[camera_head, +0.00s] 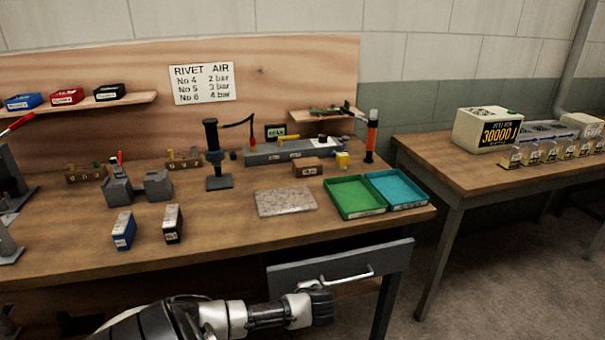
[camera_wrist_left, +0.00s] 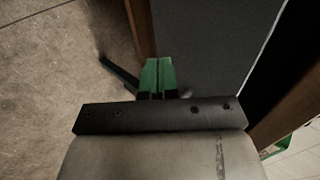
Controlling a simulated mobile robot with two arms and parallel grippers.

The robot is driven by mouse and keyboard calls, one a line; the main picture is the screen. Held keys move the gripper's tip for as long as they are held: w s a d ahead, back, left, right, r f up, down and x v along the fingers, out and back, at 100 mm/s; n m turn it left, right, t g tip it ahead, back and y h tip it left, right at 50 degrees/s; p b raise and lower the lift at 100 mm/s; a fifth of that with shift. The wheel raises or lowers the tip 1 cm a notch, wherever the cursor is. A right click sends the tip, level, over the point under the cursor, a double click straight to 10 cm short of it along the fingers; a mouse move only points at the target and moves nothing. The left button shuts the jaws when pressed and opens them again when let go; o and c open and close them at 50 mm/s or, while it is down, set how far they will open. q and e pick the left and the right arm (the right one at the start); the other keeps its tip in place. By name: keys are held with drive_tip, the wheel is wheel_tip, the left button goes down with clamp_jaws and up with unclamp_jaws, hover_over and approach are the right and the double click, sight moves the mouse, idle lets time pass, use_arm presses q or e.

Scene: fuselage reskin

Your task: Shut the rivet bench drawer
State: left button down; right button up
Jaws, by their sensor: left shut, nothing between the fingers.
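The rivet bench drawer (camera_head: 300,276) has a grey front with a pale bar handle (camera_head: 345,275), below the right part of the bench top in the head view. A dark gap shows between the bench edge and the top of the front, so it looks pulled out; how far I cannot tell. My left gripper (camera_head: 328,304) is in front of the drawer's lower part, near the handle. In the left wrist view its green fingers (camera_wrist_left: 158,76) are shut and empty, beside a dark grey panel (camera_wrist_left: 215,45) that may be the drawer. Contact is unclear. My right gripper is not in view.
The rivet bench (camera_head: 215,240) carries a green tray (camera_head: 355,197), a blue tray (camera_head: 397,188), a speckled plate (camera_head: 285,200) and small tools. A second table (camera_head: 450,180) stands to the right. Open floor (camera_head: 490,270) lies right of the drawer.

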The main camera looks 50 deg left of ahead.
use_arm(q)
drive_tip(key=shift+w+a+r, duration=0.1)
drive_tip(key=shift+w+a, duration=0.25)
drive_tip(key=shift+a, duration=0.35)
drive_tip(key=shift+w+a+r, duration=0.1)
drive_tip(key=shift+w+a, duration=0.2)
drive_tip(key=shift+a, duration=0.4)
drive_tip(key=shift+a, duration=0.1)
